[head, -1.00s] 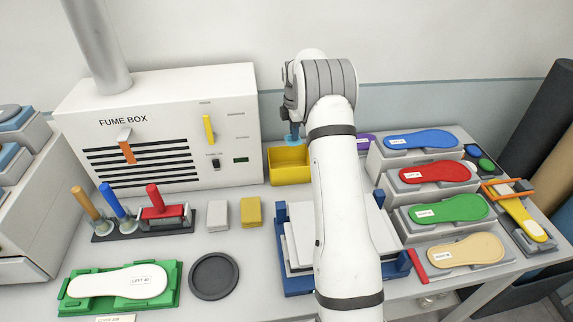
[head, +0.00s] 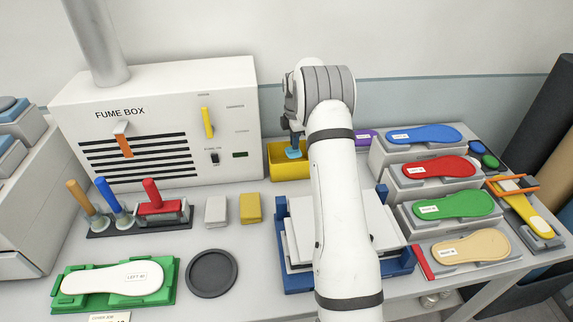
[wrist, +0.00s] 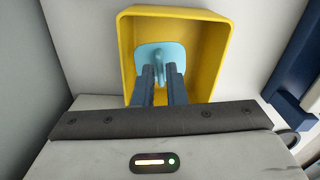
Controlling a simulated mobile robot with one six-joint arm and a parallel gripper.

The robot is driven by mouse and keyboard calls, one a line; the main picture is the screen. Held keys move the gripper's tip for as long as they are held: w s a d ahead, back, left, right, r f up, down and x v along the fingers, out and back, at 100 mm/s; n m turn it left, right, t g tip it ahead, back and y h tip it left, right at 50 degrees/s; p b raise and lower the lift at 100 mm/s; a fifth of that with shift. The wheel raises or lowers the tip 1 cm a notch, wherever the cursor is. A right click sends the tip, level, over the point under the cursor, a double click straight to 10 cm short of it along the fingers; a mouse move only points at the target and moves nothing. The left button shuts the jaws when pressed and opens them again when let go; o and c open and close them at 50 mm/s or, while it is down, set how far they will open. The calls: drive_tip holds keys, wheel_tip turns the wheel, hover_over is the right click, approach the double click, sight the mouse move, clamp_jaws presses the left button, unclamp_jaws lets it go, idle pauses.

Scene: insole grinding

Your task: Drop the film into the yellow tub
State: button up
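The yellow tub (head: 282,174) stands on the table right of the fume box, partly hidden behind my arm in the head view. It fills the top middle of the wrist view (wrist: 222,70). The light blue film (head: 293,153) is at the tub's opening, and in the wrist view the film (wrist: 178,52) shows inside the tub's outline with a raised tab. My gripper (wrist: 160,72) has its two dark fingers close together at the film's tab, pinching it. In the head view my gripper (head: 292,143) points down over the tub. Whether the film touches the tub floor cannot be told.
The fume box (head: 160,130) stands left of the tub. A blue-framed tray (head: 283,240) with white sheets is in front. Coloured insoles on grey blocks (head: 425,170) rise to the right. A grey block (head: 215,211) and a yellow block (head: 250,208) sit nearby.

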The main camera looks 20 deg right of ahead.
drive_tip(key=o, duration=0.4)
drive_tip(key=shift+r, duration=0.15)
wheel_tip(320, 180, up, 7)
drive_tip(key=shift+b, duration=1)
drive_tip(key=shift+r, duration=0.3)
